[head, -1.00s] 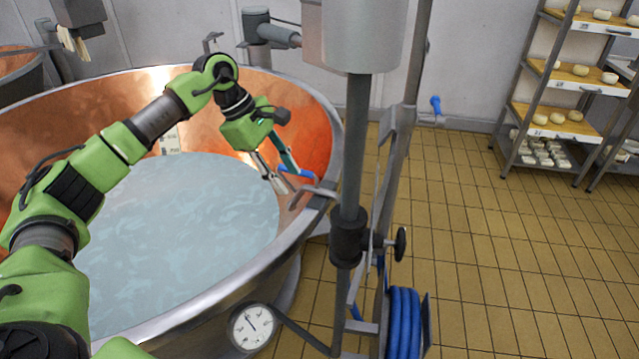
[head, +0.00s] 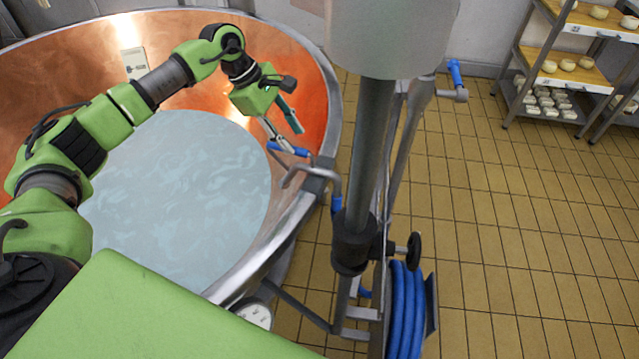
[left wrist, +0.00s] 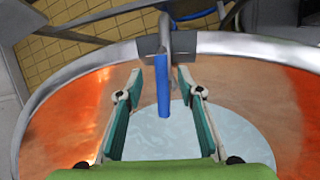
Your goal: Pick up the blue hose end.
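A blue hose end (head: 288,148) shows at a bent metal holder (head: 312,172) on the right rim of the copper vat (head: 322,100). In the left wrist view the blue hose end (left wrist: 163,88) points toward me, over the pale liquid. My left gripper (head: 286,136) is just inside the rim, its fingertips close to the blue end. In the left wrist view my left gripper (left wrist: 161,78) is open, with one finger on each side of the blue end and visible gaps. My right gripper is not in view.
A grey post (head: 368,150) with a hand wheel stands right of the vat. A coiled blue hose (head: 405,310) hangs low beside it. Another blue piece (head: 455,72) sits on a bracket farther back. Cheese shelves (head: 560,75) stand at the back right. The tiled floor between is clear.

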